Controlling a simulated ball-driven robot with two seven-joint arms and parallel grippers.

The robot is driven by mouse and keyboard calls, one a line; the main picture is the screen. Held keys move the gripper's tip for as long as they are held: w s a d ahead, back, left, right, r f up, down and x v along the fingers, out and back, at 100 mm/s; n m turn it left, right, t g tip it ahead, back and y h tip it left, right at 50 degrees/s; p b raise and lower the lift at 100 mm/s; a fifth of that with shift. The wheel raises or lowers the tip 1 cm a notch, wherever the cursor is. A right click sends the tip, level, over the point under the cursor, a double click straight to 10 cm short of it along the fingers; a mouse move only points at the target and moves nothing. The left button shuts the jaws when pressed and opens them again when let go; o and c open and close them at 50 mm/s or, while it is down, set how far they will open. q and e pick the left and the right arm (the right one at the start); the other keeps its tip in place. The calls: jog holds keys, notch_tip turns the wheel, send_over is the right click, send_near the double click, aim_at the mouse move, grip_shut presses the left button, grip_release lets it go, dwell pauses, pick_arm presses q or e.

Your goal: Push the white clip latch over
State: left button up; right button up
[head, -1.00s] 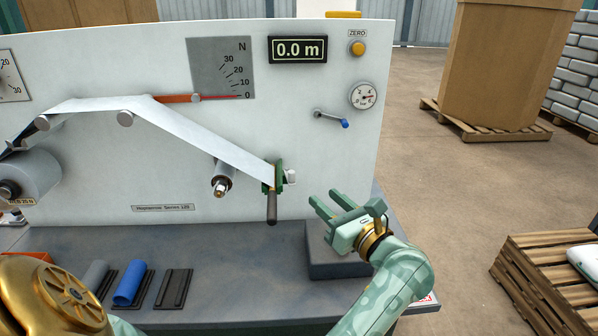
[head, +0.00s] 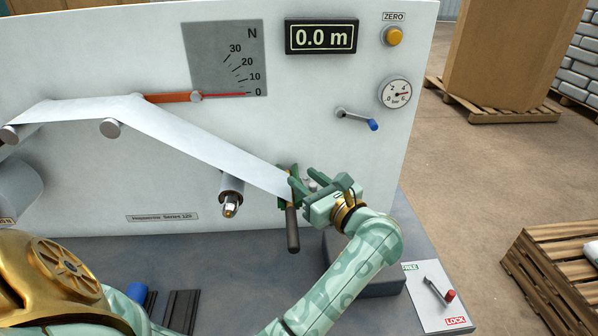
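The white clip latch sits on the right side of a green clamp (head: 284,184) on the machine's pale front panel. In the head view it is now mostly hidden by my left gripper (head: 301,180); only a small pale part shows between the fingers. The white web (head: 215,150) runs down from the left into the clamp. The clamp's dark handle (head: 292,232) hangs straight down. My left gripper's fingers are apart and reach the clamp from the right. I cannot tell whether they touch the latch. My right gripper is not in view.
A metal spindle (head: 230,197) sticks out left of the clamp. A blue-tipped lever (head: 358,119) is at the upper right. A dark grey block (head: 375,275) stands on the bench below my wrist. A red-tipped lock lever (head: 440,290) is at the lower right.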

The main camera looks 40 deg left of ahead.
pick_arm(q)
jog(key=shift+r, duration=0.1)
grip_shut()
jog(key=g+b, duration=0.1)
jog(key=n+g+b, duration=0.1)
jog(key=w+n+g+b, duration=0.1)
jog(key=shift+d+f+g, duration=0.3)
jog(key=shift+f, duration=0.1)
jog(key=shift+r+n+g+b, duration=0.1)
jog(key=shift+n+g+b, duration=0.4)
jog(key=shift+r+g, duration=0.15)
jog(key=shift+g, duration=0.15)
jog(key=shift+s+r, duration=0.1)
jog(key=shift+r, duration=0.05)
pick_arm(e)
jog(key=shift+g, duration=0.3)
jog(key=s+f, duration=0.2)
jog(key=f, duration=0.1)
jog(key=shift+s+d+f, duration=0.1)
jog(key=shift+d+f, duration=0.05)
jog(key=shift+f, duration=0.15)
pick_arm(q)
grip_release()
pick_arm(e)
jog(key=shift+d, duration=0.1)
pick_arm(q)
jog(key=shift+d, duration=0.15)
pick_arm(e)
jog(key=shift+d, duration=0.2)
